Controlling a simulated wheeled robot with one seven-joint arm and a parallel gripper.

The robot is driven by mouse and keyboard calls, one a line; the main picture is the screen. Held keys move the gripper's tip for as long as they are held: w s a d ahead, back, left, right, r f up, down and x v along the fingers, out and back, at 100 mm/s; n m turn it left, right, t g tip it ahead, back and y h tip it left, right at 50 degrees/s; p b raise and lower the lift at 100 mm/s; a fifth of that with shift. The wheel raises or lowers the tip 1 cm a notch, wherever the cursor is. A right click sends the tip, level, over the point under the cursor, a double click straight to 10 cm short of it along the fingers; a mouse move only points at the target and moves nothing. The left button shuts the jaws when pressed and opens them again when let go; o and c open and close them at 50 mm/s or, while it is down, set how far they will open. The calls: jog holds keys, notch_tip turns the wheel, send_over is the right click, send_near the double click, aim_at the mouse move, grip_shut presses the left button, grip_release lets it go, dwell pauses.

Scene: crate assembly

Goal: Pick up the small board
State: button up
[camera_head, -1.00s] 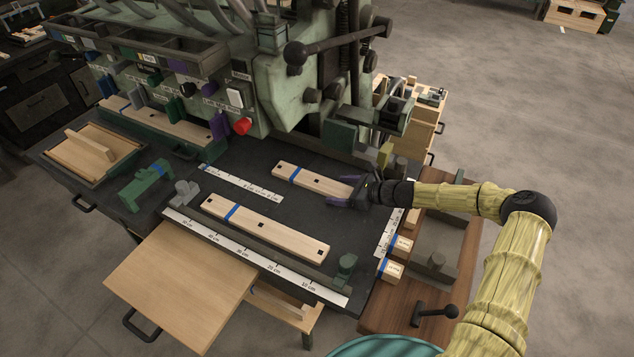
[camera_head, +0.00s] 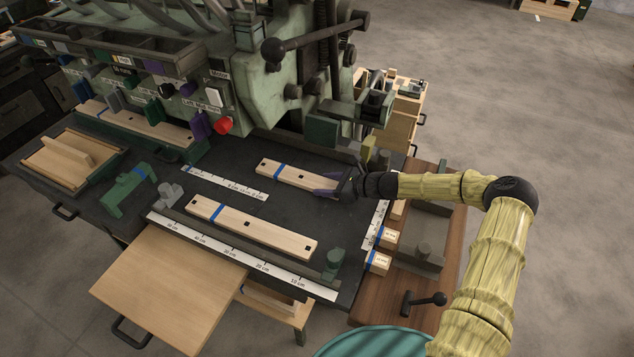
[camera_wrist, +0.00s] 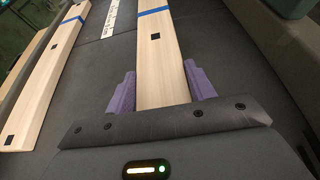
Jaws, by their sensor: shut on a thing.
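The small board (camera_head: 296,174) is pale wood with a blue stripe and dark square marks. It lies on the dark machine table, nearer the machine than the longer board. My gripper (camera_head: 328,191) is at its right end, with a purple finger along each long side. In the wrist view the small board (camera_wrist: 161,60) runs away from between the two purple fingers of my gripper (camera_wrist: 161,90), which are shut on it. The near end of the board is hidden behind the gripper body. I cannot tell whether the board is lifted off the table.
A longer board (camera_head: 250,229) with a blue stripe lies parallel in front, by a ruler strip (camera_head: 240,260). A green clamp (camera_head: 130,192) stands at left, and a green stop (camera_head: 333,264) at the longer board's right end. The green machine (camera_head: 300,90) rises behind.

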notch_tip(320, 180, up, 10)
jog(key=shift+f+b, duration=0.25)
jog(key=shift+b, duration=0.1)
jog(key=shift+r, duration=0.2)
jog(key=shift+a, duration=0.15)
